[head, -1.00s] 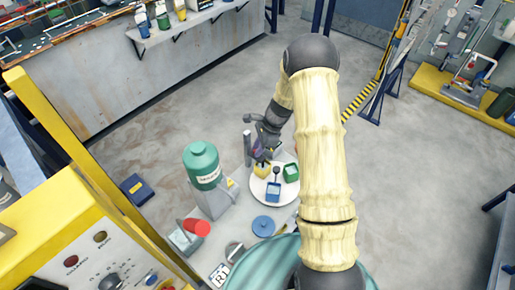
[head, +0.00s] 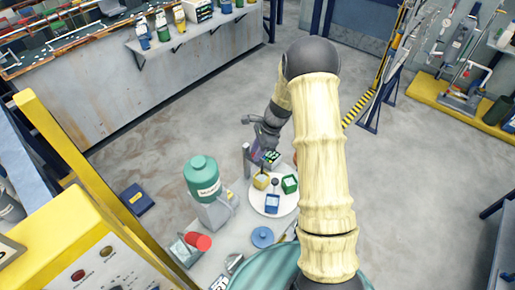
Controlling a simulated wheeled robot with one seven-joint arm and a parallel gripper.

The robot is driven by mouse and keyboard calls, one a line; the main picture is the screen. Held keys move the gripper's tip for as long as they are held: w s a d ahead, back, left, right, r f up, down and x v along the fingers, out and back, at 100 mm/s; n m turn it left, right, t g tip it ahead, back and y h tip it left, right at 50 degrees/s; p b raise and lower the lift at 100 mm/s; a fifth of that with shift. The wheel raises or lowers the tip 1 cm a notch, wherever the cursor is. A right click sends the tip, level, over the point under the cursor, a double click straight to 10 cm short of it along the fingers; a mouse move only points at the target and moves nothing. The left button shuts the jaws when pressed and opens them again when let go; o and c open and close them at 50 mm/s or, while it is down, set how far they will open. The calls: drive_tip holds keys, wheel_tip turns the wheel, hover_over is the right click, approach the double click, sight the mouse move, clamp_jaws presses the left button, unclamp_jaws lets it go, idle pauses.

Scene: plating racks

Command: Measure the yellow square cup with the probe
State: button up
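The yellow square cup (head: 261,182) stands on a round white plate (head: 283,208), with its pale inside showing. A green square cup (head: 290,184) and a blue square cup (head: 272,204) stand on the same plate. My gripper (head: 265,150) is just above and behind the yellow cup. It appears shut on a small dark handheld device with a lit green face, seemingly the probe (head: 270,157). The fingertips are small and partly hidden. I cannot tell whether the probe's tip is inside the yellow cup.
A small dark round-headed object (head: 275,182) is between the cups. A teal-topped canister (head: 203,178) stands left of the plate, near a grey post (head: 246,160). A blue lid (head: 262,237) and a red cylinder (head: 198,242) are nearer. Floor beyond is clear.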

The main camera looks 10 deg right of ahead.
drive_tip(key=b+v, duration=0.4)
drive_tip(key=v, duration=1.3)
drive_tip(key=shift+r, duration=0.25)
drive_tip(key=shift+s, duration=0.1)
drive_tip(key=s+a+f+n+t+h+b, duration=0.1)
drive_tip(key=s+a+f+n+h, duration=0.1)
drive_tip(key=s+n, duration=0.7)
drive_tip(key=s+a+f+n+t+h+b, duration=0.1)
drive_tip(key=s+a+f+n, duration=0.3)
drive_tip(key=s+n, duration=0.5)
drive_tip(key=s+h, duration=0.1)
drive_tip(key=s, duration=0.2)
drive_tip(key=shift+a+t+h, duration=0.25)
drive_tip(key=shift+t+h, duration=0.05)
drive_tip(key=shift+f, duration=0.1)
